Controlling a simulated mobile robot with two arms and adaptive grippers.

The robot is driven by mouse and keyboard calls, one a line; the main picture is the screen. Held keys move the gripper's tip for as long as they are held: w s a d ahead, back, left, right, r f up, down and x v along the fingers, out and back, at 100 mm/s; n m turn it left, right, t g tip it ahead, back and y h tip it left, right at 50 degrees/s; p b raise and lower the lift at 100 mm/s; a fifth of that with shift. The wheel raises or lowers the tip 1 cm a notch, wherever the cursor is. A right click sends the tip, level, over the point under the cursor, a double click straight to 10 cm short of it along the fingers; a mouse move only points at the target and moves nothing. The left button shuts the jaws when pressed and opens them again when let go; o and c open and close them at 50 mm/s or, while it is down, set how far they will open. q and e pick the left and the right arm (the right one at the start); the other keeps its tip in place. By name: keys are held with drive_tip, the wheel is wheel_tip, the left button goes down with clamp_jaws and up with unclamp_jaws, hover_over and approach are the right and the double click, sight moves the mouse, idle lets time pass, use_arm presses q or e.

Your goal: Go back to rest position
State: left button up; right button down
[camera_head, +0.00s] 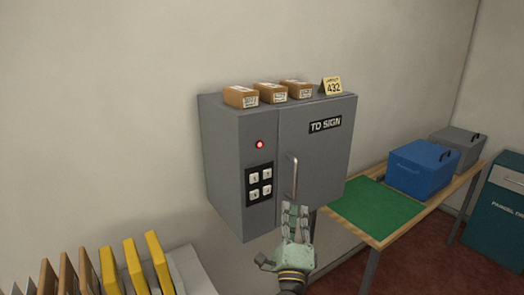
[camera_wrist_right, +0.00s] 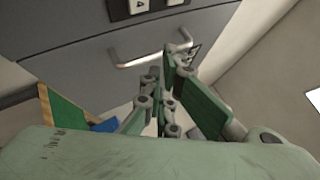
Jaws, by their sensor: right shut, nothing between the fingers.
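My right gripper (camera_head: 294,208) is in front of the lower part of the grey "TO SIGN" cabinet (camera_head: 222,160). Its fingers are shut with nothing between them. In the head view the fingertips show just below the cabinet's vertical metal handle (camera_head: 294,176); whether they touch it I cannot tell. In the right wrist view the green fingers (camera_wrist_right: 160,75) point towards the handle (camera_wrist_right: 145,62), which shows beyond them. The cabinet door (camera_head: 325,160) looks shut. My left gripper is not in view.
Small parcels (camera_head: 270,93) and a yellow 432 sign (camera_head: 332,86) stand on the cabinet. A red light (camera_head: 260,145) glows above its keypad (camera_head: 260,184). To the right, a table with a green mat (camera_head: 378,208) bears a blue box (camera_head: 420,168). Yellow and brown folders (camera_head: 135,265) stand lower left.

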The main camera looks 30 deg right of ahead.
idle(0.6)
drive_tip(key=w+a+f+n+y+b, duration=0.1)
drive_tip(key=a+f+n+y, duration=0.4)
drive_tip(key=f, duration=0.5)
drive_tip(key=a+f+n+y, duration=0.25)
drive_tip(key=f+n, duration=0.35)
drive_tip(key=f, duration=0.4)
drive_tip(key=s+a+f+n+g+y+b, duration=0.1)
drive_tip(key=s+a+f+n+g+y, duration=0.2)
drive_tip(key=f, duration=0.8)
drive_tip(key=s+a+f+n+g+y, duration=0.2)
drive_tip(key=s+a+f+n, duration=0.25)
drive_tip(key=f, duration=0.75)
drive_tip(key=s+a+f+n+g+y+b, duration=0.1)
drive_tip(key=s+f+n+g, duration=0.4)
drive_tip(key=s+f, duration=0.85)
drive_tip(key=s+a+f+n+g+b, duration=0.1)
drive_tip(key=s+f+n+g, duration=0.35)
drive_tip(key=s+f, duration=0.9)
drive_tip(key=s+d+n+g, duration=0.1)
drive_tip(key=s+n+g, duration=0.2)
drive_tip(key=s, duration=1.3)
drive_tip(key=shift+s+r, duration=0.15)
drive_tip(key=shift+r, duration=0.05)
